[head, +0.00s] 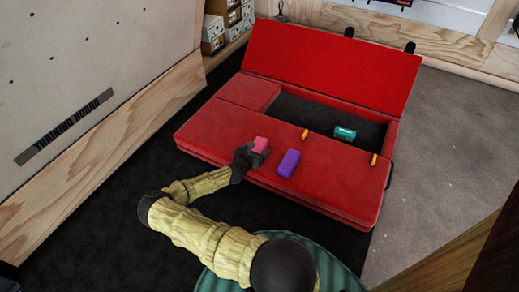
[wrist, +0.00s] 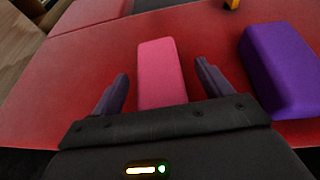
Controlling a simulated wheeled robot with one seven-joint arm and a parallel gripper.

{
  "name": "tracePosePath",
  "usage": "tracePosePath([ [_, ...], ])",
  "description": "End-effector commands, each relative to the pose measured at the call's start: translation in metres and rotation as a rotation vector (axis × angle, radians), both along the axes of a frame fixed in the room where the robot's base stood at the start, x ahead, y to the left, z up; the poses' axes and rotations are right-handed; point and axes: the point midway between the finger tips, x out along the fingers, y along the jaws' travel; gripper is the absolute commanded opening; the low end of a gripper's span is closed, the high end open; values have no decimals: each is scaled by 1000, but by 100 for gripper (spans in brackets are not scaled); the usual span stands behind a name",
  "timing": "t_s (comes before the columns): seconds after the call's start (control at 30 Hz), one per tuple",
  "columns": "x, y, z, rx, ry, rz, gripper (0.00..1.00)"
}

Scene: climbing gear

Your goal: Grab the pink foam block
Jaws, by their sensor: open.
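The pink foam block (head: 260,145) lies on the front part of the red padded mat box (head: 330,192), near its front edge. It also shows in the wrist view (wrist: 161,72), upright in the picture between the two fingers. My gripper (wrist: 162,88) is open, with one finger on each side of the block and a gap visible on both sides. In the head view my gripper (head: 247,156) is at the block's near left side. The block's near end is hidden by the gripper body in the wrist view.
A purple block (head: 289,163) lies just right of the pink one, close to my right finger. A teal item (head: 345,133) lies in the dark opening. The raised red lid (head: 335,65) stands behind.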

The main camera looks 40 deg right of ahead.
Motion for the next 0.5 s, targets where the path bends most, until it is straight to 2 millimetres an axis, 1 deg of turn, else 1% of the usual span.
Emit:
tracePosePath([
  [0.1, 4, 0, -2, -1, -1, 9, 78],
  [0.5, 7, 5, -1, 0, 0, 18, 78],
])
